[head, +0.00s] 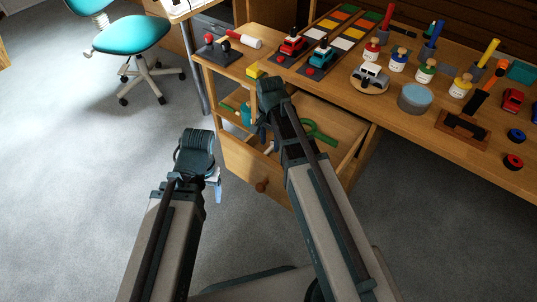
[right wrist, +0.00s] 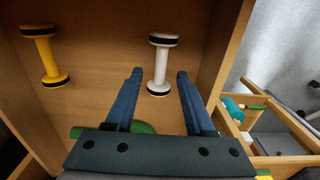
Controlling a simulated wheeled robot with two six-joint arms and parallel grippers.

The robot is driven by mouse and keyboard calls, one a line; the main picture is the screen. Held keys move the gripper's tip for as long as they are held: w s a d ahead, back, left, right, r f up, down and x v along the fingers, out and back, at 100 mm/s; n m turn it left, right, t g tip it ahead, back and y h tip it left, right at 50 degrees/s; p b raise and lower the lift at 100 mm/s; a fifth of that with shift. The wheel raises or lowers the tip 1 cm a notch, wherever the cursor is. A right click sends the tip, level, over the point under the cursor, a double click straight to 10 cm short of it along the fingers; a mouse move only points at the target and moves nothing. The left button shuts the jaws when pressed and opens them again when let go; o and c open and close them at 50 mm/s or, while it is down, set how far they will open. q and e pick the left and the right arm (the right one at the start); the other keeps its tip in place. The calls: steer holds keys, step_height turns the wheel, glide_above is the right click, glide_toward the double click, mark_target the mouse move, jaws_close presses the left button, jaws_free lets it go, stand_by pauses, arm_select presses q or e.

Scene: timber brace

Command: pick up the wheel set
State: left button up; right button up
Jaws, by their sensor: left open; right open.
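A white wheel set (right wrist: 161,63), an axle with a black-tyred wheel at each end, lies on the wooden floor of the open drawer (head: 240,168). In the right wrist view my right gripper (right wrist: 160,74) is open, with one finger on each side of this wheel set; I cannot tell how far above it they are. A yellow wheel set (right wrist: 46,56) lies apart, to the left. In the head view my right gripper's hand is over the drawer's left part and hides much of what is below. My left gripper (head: 213,182) is open and empty, left of the drawer.
A green object (head: 318,133) lies in the drawer, partly under my right gripper in the wrist view. Drawer walls stand close around. The workbench (head: 420,118) above holds toy vehicles, paint bottles and a grey tub (head: 415,98). A teal chair (head: 130,35) stands back left; open floor surrounds it.

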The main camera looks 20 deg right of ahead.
mark_target(268, 151)
step_height(268, 151, down, 3)
steer(key=shift+r+b, duration=0.1)
steer(key=shift+b, duration=0.85)
arm_select(q)
step_height(268, 151, down, 3)
steer(key=shift+r, duration=0.1)
arm_select(e)
jaws_close()
